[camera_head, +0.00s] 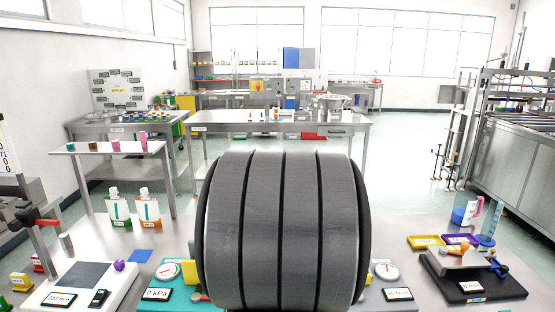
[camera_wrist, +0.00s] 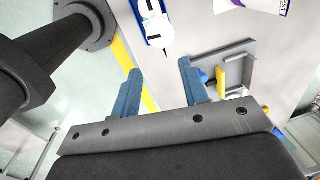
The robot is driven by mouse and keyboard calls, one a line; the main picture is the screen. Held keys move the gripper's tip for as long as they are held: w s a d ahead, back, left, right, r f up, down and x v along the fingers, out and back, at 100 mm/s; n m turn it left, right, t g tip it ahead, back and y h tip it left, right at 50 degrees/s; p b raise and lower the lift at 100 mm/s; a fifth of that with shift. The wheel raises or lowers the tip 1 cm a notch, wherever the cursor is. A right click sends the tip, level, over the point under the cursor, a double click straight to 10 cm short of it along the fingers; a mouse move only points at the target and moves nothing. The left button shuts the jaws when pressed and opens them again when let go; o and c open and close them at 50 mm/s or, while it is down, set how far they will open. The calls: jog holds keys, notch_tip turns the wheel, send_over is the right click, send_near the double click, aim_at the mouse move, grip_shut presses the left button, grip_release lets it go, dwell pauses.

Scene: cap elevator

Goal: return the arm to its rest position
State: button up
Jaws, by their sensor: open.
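My gripper (camera_wrist: 160,85) shows in the wrist view with two blue fingers spread apart. Nothing is between the fingers. Below them in that view are a pale table surface (camera_wrist: 190,65) and a floor with a yellow stripe. In the head view a large dark grey ribbed cylinder fills the lower middle and hides the table behind it. I cannot see my gripper in the head view.
On the near table, bottles (camera_head: 148,208) and a scale-like device (camera_head: 75,280) stand left. Gauges (camera_head: 385,271) flank the cylinder. Yellow and purple trays (camera_head: 425,242), a black-based device (camera_head: 470,285) and a jug (camera_head: 466,212) stand right. In the wrist view, a grey bracket (camera_wrist: 238,55) lies beyond the right finger.

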jog(key=f, duration=0.6)
jog(key=w+f, duration=0.1)
jog(key=f, duration=0.2)
jog(key=shift+w+f, duration=0.1)
jog(key=shift+f, duration=0.2)
jog(key=r, duration=0.3)
jog(key=d+r, duration=0.1)
jog(key=r, duration=0.1)
jog(key=shift+s, duration=0.3)
jog(key=s+d+r, duration=0.6)
jog(key=d, duration=0.4)
jog(key=w+d+f+m, duration=0.1)
jog(key=w+d, duration=0.4)
jog(key=d, duration=0.3)
jog(key=w+d+f, duration=0.2)
jog(key=w+d, duration=0.4)
jog(key=d, duration=0.1)
jog(key=w, duration=0.9)
jog(key=shift+r, duration=0.2)
